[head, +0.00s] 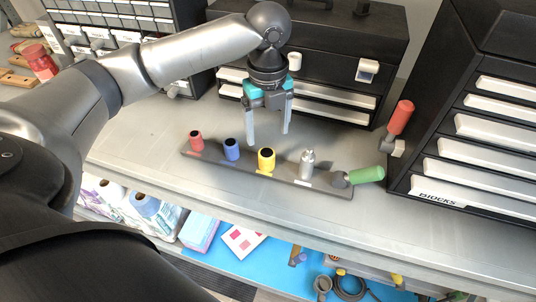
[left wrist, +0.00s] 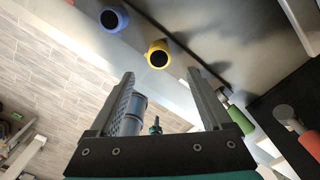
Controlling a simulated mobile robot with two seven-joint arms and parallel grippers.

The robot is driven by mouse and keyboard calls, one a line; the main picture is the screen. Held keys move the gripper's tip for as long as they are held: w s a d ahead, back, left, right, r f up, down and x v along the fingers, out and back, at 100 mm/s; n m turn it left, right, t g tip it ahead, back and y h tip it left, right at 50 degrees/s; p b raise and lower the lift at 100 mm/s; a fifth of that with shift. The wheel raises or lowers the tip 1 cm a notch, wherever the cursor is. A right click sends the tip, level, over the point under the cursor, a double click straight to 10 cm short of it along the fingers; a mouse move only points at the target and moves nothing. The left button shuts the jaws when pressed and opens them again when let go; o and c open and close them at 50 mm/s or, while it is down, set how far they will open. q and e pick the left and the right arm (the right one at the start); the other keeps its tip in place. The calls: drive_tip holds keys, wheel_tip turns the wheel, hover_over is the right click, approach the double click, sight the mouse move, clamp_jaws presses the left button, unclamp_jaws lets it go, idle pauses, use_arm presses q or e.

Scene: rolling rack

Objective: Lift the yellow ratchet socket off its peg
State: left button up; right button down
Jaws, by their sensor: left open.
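The yellow ratchet socket (head: 266,159) sits upright on a dark peg strip (head: 327,188), third from the left. In the left wrist view the yellow socket (left wrist: 158,56) shows beyond the fingers, roughly in line with the gap between them. My left gripper (head: 267,140) points down, open and empty, above and behind the strip, close to the blue and yellow sockets. Its fingers (left wrist: 163,85) are wide apart in the wrist view. The peg under the yellow socket is hidden. My right gripper is not in view.
A red socket (head: 196,140) and blue socket (head: 232,149) stand left of the yellow one. A silver piece (head: 308,163) and a green-handled tool (head: 362,176) are to its right. A black toolbox (head: 325,60) stands behind, and a drawer cabinet (head: 470,120) at right.

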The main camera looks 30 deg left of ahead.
sight(267, 154)
use_arm(q)
wheel_tip(267, 154, down, 4)
drive_tip(key=shift+f, duration=0.55)
wheel_tip(267, 154, down, 5)
drive_tip(key=shift+s+r, duration=0.15)
drive_tip(key=shift+c, duration=1.2)
clamp_jaws()
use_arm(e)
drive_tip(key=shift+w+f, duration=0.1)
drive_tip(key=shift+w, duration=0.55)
